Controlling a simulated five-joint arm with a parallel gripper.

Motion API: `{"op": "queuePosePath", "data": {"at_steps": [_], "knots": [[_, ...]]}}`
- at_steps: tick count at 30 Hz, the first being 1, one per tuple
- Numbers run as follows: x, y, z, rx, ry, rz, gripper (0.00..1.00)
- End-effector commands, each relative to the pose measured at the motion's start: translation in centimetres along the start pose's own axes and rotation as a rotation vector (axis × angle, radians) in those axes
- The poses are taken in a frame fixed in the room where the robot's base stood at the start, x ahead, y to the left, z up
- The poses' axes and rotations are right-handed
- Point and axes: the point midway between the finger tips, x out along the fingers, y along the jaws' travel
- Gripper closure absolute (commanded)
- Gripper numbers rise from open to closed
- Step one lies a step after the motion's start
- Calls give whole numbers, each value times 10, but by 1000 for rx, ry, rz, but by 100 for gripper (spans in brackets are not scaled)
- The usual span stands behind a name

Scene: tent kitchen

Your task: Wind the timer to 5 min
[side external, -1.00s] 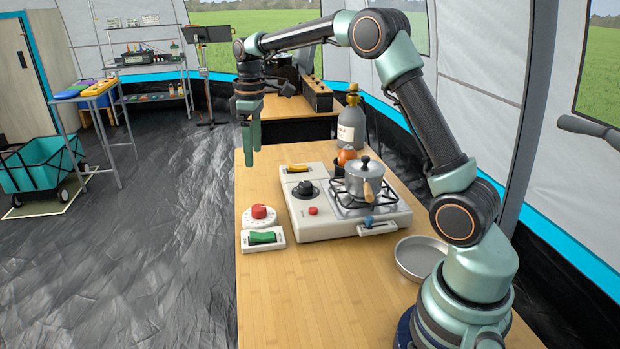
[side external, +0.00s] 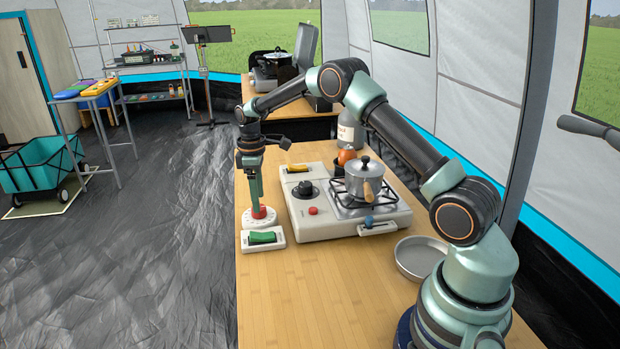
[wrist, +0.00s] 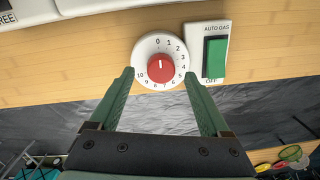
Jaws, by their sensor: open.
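The timer is a round white dial (wrist: 144,50) with numbers around its rim and a red knob (wrist: 161,68) in its middle. A small white mark on the knob points up, roughly toward the 0. My gripper (wrist: 158,75) is open, its green fingertips to the left and right of the knob with gaps to the red. In the side view my gripper (side external: 257,207) points straight down over the timer (side external: 260,222) and partly hides the red knob. Its exact height above the dial is hard to tell.
The auto gas switch (wrist: 214,57), with a green rocker, lies close to the right of the timer in the wrist view. The stove (side external: 322,222) with a metal pot (side external: 363,177) stands beside it. A round metal pan (side external: 420,258) lies nearer my base. The table's front is clear.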

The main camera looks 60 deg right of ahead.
Motion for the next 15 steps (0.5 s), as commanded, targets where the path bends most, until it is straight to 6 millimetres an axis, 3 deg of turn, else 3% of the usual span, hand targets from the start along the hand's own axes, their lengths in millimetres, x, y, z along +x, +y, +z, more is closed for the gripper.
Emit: {"op": "queuePosePath", "data": {"at_steps": [6, 15], "knots": [[23, -1, -1, 0, 0, 0, 19], [28, -1, -1, 0, 0, 0, 19]]}}
